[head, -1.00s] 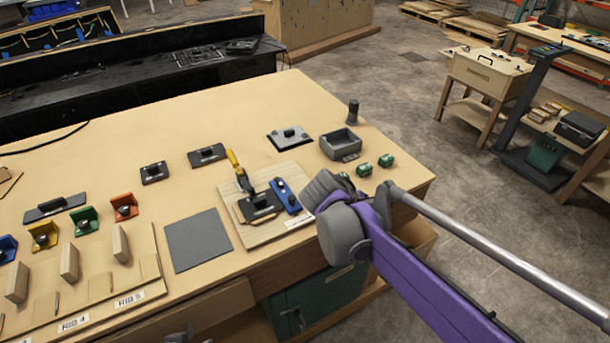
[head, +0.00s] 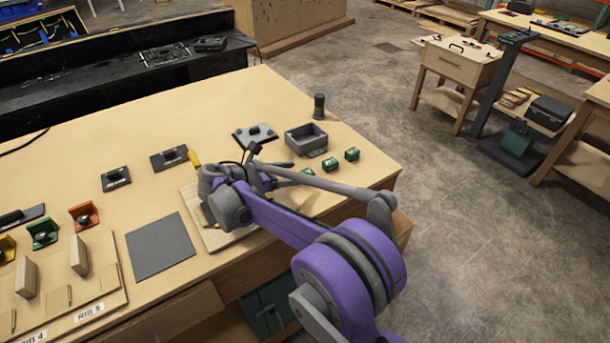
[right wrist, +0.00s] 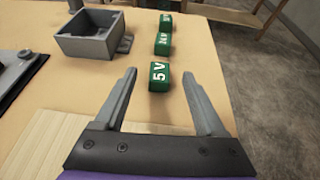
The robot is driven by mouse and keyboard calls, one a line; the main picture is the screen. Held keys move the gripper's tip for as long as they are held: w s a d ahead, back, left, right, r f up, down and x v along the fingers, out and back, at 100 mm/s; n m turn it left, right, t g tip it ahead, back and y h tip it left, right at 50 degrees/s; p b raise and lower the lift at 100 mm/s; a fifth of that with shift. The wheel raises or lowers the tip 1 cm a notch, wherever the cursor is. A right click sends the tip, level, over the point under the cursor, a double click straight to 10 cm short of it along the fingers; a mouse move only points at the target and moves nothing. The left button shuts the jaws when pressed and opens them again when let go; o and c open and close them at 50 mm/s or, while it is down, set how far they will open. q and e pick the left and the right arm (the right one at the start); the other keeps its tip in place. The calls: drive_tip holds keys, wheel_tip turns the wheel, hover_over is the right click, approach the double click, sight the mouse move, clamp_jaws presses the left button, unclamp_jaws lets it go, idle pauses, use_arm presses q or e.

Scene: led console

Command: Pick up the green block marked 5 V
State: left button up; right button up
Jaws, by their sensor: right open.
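The green block marked 5 V (right wrist: 158,77) stands on the table, nearest of a row of three green blocks in the right wrist view. In the head view I take it to be the partly covered green block (head: 308,171) beside my right arm. My right gripper (head: 271,158) is over the table there. In the right wrist view its two fingers are spread, empty, with the 5 V block just ahead, between their tips in the picture. Contact is not visible. My left gripper is out of view.
Two other green blocks (head: 330,164) (head: 352,153) stand beyond, toward the table's right edge. A grey open box (head: 305,139) is close by, with a dark cylinder (head: 319,106) behind it. A grey plate with a black knob (head: 255,134) lies left of the box.

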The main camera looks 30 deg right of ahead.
sight(310, 170)
drive_tip(key=x, duration=0.5)
drive_tip(key=shift+w+d+f, duration=0.1)
drive_tip(key=shift+d+f, duration=0.05)
drive_tip(key=shift+d, duration=0.1)
drive_tip(key=shift+a, duration=0.1)
clamp_jaws()
